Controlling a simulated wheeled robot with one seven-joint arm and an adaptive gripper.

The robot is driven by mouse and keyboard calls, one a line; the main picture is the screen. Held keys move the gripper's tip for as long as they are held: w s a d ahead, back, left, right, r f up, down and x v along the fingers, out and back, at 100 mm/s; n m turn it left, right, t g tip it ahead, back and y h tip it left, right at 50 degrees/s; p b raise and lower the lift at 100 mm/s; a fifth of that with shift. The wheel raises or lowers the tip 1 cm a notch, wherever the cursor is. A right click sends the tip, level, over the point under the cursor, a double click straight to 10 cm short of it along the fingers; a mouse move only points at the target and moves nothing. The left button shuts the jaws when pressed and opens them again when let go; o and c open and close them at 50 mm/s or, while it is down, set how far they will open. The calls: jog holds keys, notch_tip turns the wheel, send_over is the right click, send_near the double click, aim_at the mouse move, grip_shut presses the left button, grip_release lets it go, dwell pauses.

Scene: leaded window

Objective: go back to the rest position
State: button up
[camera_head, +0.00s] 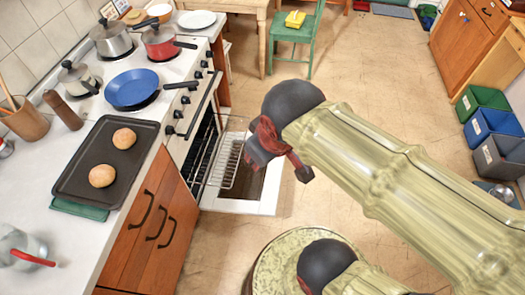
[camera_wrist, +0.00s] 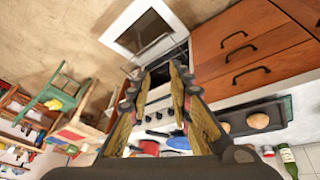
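My gripper (camera_wrist: 161,78) shows in the wrist view with its two fingers apart. Nothing is held between them; the stove front and its knobs show through the gap. In the head view my arm reaches in from the right over the floor, ending in a dark joint with red parts; the fingers cannot be made out there. The oven door (camera_head: 238,205) hangs open below the stove, left of my arm. It also shows at the top of the wrist view (camera_wrist: 146,32).
A dark tray (camera_head: 88,186) with two buns (camera_head: 124,138) lies on the left counter. A blue pan (camera_head: 133,88) and several pots stand on the stove (camera_head: 190,65). A green chair (camera_head: 297,38) stands at the back; bins (camera_head: 490,126) stand right. Bare floor (camera_head: 375,85) lies between.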

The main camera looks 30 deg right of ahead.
jog(key=m, duration=0.1)
jog(key=r+m+t, duration=0.1)
jog(key=shift+s+d+r+m, duration=0.1)
jog(key=shift+s+r+m, duration=0.1)
jog(key=shift+m, duration=0.1)
jog(key=shift+c, duration=0.6)
dwell(0.6)
